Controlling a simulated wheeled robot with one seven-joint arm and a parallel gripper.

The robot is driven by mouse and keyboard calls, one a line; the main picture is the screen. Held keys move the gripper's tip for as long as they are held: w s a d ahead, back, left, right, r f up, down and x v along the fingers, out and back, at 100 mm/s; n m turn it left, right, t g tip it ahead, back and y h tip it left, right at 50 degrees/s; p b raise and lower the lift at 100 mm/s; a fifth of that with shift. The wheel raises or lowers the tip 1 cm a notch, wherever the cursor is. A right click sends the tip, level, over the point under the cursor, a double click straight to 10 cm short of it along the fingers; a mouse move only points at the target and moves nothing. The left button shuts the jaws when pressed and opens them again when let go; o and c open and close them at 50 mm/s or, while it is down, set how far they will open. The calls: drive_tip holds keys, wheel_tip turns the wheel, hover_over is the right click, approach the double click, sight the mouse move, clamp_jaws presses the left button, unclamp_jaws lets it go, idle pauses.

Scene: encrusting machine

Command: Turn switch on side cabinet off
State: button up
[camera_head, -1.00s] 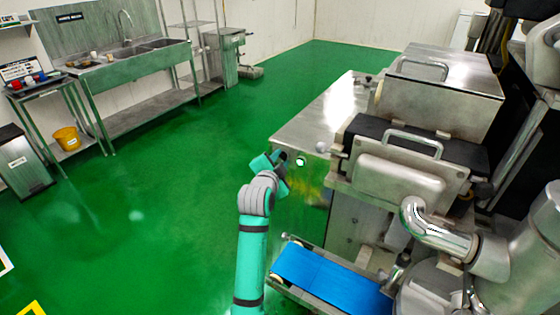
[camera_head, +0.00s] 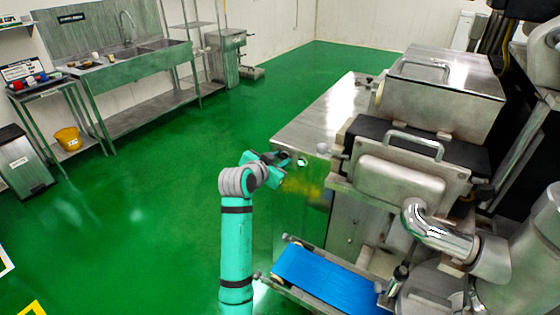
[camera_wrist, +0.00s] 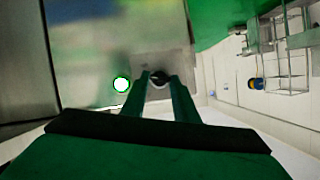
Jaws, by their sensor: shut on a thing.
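The side cabinet (camera_head: 310,130) is a steel box with a shiny top, left of the large machine. In the wrist view its panel (camera_wrist: 95,50) carries a dark round switch knob (camera_wrist: 160,80) and a lit green-white button (camera_wrist: 121,84) to the left of it. The lit button also shows in the head view (camera_head: 301,162). My gripper (camera_wrist: 159,78) has its two fingers closed on the sides of the knob. In the head view my gripper (camera_head: 279,172) is at the cabinet's front face, and the knob is hidden behind it.
The steel machine (camera_head: 420,150) stands right of the cabinet, with a blue conveyor belt (camera_head: 330,280) below it. A sink bench (camera_head: 150,55) and a yellow bucket (camera_head: 67,138) are far left. The green floor between is clear.

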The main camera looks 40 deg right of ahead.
drive_tip(key=n+g, duration=0.1)
drive_tip(key=n, duration=0.1)
drive_tip(key=n+g+h, duration=0.1)
drive_tip(key=shift+w+n+g, duration=0.25)
drive_tip(key=shift+n+g, duration=0.05)
drive_tip(key=n, duration=0.1)
drive_tip(key=n+g+h, duration=0.1)
drive_tip(key=n+g, duration=0.1)
drive_tip(key=shift+w+a+f+n+h, duration=0.2)
drive_tip(key=shift+w+n+h, duration=0.1)
drive_tip(key=shift+n, duration=0.1)
idle(0.5)
drive_tip(key=o, duration=1.1)
drive_tip(key=shift+c, duration=0.2)
drive_tip(key=v, duration=1.1)
